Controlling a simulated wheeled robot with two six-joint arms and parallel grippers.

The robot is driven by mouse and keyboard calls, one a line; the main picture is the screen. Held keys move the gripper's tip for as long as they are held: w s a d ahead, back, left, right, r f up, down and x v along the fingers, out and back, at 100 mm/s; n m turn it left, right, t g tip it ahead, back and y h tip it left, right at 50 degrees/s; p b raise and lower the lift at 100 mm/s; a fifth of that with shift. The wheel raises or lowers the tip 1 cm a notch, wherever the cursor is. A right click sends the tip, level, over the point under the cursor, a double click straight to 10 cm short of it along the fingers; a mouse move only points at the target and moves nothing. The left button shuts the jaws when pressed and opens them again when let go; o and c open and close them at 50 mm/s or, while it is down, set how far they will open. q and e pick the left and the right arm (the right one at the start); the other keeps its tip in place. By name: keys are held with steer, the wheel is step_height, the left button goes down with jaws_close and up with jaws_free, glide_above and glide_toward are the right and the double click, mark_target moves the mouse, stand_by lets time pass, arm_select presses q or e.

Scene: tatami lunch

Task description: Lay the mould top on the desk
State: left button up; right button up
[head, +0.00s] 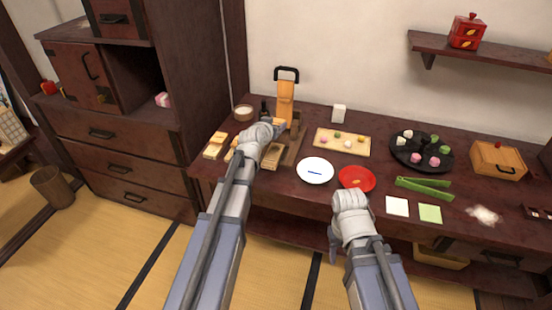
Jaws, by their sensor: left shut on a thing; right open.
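My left gripper (268,130) is over the left part of the dark desk (305,188), beside the wooden press. It is shut on a wooden piece, apparently the mould top, mostly hidden behind my wrist. A light wooden block with a hollow (273,156) lies just below and right of that wrist. The upright orange-wood lever (285,95) of the press, with a black handle, stands behind it. My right gripper (350,197) is open and appears empty near the desk's front edge, below the red plate (357,179); its fingers are mostly hidden.
A pale wooden block (215,146) and a round tub (243,113) are at the left end. A white plate (315,170), a board of sweets (342,142), a black tray (408,160), green strips (424,188) and two square sheets (397,206) fill the middle and right. Small bare patches remain between them.

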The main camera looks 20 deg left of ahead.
arm_select(q)
steer(key=shift+f, duration=0.1)
step_height(320, 180, down, 10)
steer(key=b, duration=0.9)
steer(key=shift+r, duration=0.2)
steer(key=shift+f+b, duration=0.25)
steer(key=shift+b, duration=0.25)
steer(key=o, duration=1.3)
steer(key=shift+r, duration=0.1)
